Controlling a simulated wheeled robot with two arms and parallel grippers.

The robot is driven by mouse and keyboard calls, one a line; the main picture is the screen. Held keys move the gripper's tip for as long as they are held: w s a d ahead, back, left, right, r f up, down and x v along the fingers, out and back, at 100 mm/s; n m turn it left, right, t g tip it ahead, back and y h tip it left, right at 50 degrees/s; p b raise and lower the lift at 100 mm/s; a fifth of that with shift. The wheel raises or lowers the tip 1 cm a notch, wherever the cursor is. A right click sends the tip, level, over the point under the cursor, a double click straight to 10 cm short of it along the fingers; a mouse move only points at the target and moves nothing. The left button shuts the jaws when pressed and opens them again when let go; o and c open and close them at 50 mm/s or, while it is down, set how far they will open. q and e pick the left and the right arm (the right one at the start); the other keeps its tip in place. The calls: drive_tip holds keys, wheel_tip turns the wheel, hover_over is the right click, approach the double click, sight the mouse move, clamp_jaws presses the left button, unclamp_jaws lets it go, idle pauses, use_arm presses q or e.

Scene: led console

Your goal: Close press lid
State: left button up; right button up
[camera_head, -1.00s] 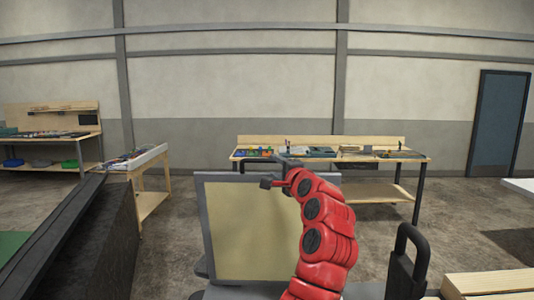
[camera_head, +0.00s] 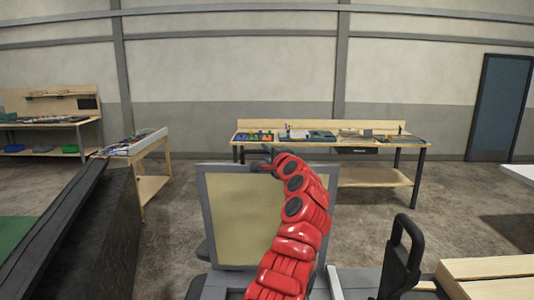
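The press lid (camera_head: 231,222), a grey-framed panel with a pale yellow face, stands raised, close to upright, in the middle of the head view. My red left arm comes up from the bottom and crosses in front of the lid's right part. My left gripper (camera_head: 267,158) is at the lid's top edge, small and partly hidden by the arm and the lid. I cannot tell whether its fingers touch the lid or are open. The grey press base shows only partly below the lid. My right gripper is not in view.
A black handle (camera_head: 403,257) stands at the lower right, beside light wooden boards (camera_head: 490,267). A dark sloped block (camera_head: 95,240) is on the left. Workbenches with small parts stand behind, and a blue door (camera_head: 497,108) is at the back right.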

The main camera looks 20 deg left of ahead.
use_arm(q)
clamp_jaws()
idle(1.1)
